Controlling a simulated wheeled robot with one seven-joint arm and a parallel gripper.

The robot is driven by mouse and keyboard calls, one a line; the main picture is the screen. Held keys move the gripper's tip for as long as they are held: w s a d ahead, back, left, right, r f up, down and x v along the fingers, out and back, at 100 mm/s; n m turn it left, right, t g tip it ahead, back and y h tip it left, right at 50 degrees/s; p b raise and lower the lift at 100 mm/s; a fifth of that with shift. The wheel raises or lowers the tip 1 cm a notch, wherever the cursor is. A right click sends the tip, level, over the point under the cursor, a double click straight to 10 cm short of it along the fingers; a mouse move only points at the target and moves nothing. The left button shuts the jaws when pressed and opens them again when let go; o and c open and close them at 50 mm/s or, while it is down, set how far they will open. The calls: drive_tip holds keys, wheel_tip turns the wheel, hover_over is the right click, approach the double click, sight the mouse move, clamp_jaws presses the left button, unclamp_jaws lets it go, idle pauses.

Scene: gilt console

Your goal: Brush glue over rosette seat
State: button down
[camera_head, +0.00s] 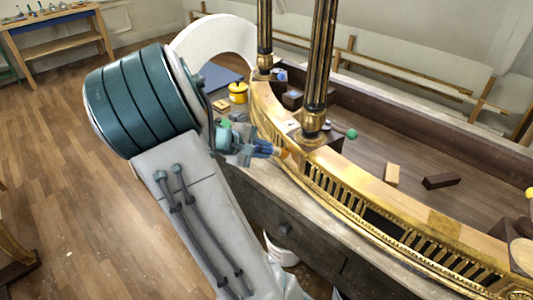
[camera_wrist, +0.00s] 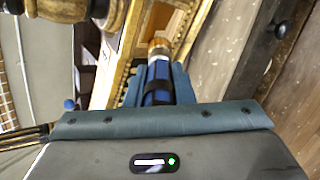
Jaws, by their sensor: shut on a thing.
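My gripper (camera_head: 268,149) is shut on a blue-handled brush, whose handle (camera_wrist: 158,82) lies between the jaws in the wrist view. The brush's tan tip (camera_wrist: 159,46) points away from my gripper towards the gilt console. In the head view the tip (camera_head: 283,153) is at the console's front, below the near black-and-gold column; contact cannot be told. A bare wood recess (camera_wrist: 168,18) framed in gilt lies just beyond the tip in the wrist view. It may be the rosette seat; I see no clear glue on it.
The gilt console rail (camera_head: 400,230) curves along the bench to the right. Black columns (camera_head: 319,60) rise close beside my gripper. A yellow pot (camera_head: 238,92) stands behind it. Loose wood blocks (camera_head: 392,174) lie inside the console. A white bucket (camera_head: 281,252) sits below.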

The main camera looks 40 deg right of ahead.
drive_tip(key=shift+w+d, duration=0.1)
drive_tip(key=shift+w, duration=0.15)
drive_tip(key=shift+r+p, duration=0.7)
drive_tip(key=shift+r, duration=0.3)
drive_tip(key=shift+s+f, duration=0.15)
drive_tip(key=shift+s, duration=0.2)
drive_tip(key=s+a+b, duration=0.1)
drive_tip(key=s, duration=0.5)
drive_tip(key=shift+b, duration=0.3)
drive_tip(key=shift+a, duration=0.15)
drive_tip(key=shift+w+a+p, duration=0.15)
drive_tip(key=shift+a, duration=0.85)
drive_tip(key=shift+w+a+p, duration=0.15)
drive_tip(key=shift+w+a, duration=0.05)
drive_tip(key=shift+a, duration=0.75)
drive_tip(key=shift+w+a+p, duration=0.15)
drive_tip(key=shift+a, duration=0.85)
